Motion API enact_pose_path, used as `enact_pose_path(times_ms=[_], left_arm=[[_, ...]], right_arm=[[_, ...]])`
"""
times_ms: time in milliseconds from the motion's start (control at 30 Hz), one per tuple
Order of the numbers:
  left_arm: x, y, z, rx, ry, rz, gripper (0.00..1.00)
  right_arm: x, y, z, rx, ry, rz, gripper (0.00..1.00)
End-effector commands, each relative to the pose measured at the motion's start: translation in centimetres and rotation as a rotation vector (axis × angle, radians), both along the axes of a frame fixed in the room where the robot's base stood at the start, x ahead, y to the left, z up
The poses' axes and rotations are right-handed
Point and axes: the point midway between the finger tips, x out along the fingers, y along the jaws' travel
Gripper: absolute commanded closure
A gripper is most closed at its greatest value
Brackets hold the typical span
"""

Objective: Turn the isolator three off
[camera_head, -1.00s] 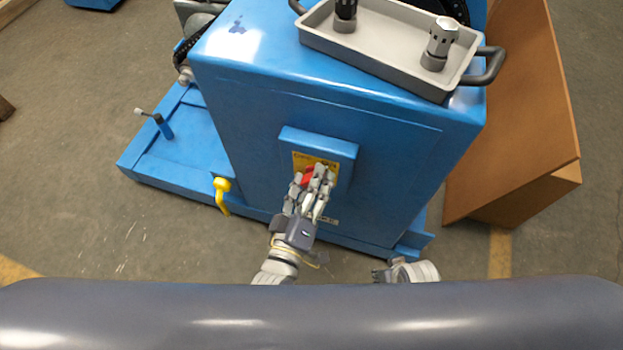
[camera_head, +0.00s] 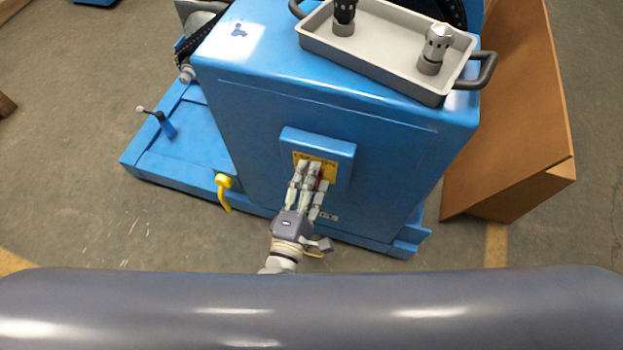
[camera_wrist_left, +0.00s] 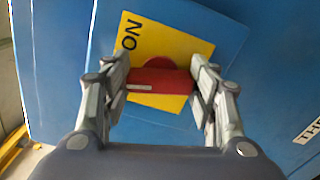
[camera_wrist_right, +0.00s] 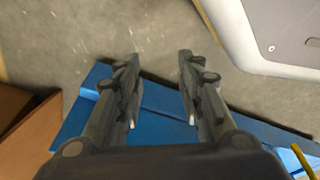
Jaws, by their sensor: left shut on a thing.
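The isolator is a yellow plate (camera_head: 329,167) with a red handle (camera_wrist_left: 160,88) on a raised blue box (camera_head: 318,141) on the front of the blue machine housing. My left gripper (camera_head: 309,174) is at the plate, and its fingers hide most of the handle in the head view. In the left wrist view its fingers are shut on the two ends of the red handle. The handle lies level across that picture, and the plate is tilted with "ON" at its upper left. My right gripper (camera_wrist_right: 158,70) is open and empty, above the floor and a blue base edge.
A grey tray (camera_head: 375,62) with two dark-based cylindrical parts stands on top of the housing. A brown panel (camera_head: 515,120) stands to the right. A yellow hook-shaped handle (camera_head: 224,190) and a small lever (camera_head: 160,122) are on the left.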

Motion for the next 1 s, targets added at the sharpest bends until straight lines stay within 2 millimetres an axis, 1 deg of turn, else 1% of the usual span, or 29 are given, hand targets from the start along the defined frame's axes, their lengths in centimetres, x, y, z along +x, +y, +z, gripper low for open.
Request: enact_pose_path(times_ms=[67, 300, 500, 733, 1000], left_arm=[[0.0, 0.0, -0.1, -0.066, 0.02, -0.001, 0.7], [0.0, 0.0, 0.0, -0.262, 0.084, -0.001, 0.7], [0.1, 0.1, 0.0, -0.382, 0.124, -0.001, 0.7], [0.1, 0.0, 0.1, -0.467, 0.151, -0.001, 0.7], [0.1, 0.0, 0.1, -0.498, 0.162, -0.001, 0.7]], right_arm=[[0.2, 0.0, 0.2, 0.0, -0.001, -0.001, 0.65], [1.5, 0.2, 1.9, 0.001, -0.014, -0.003, 0.65], [2.3, 0.3, 3.2, 0.002, -0.022, -0.005, 0.65], [2.9, 0.4, 4.3, 0.002, -0.027, -0.006, 0.65], [3.1, 0.4, 4.8, 0.003, -0.029, -0.007, 0.65]])
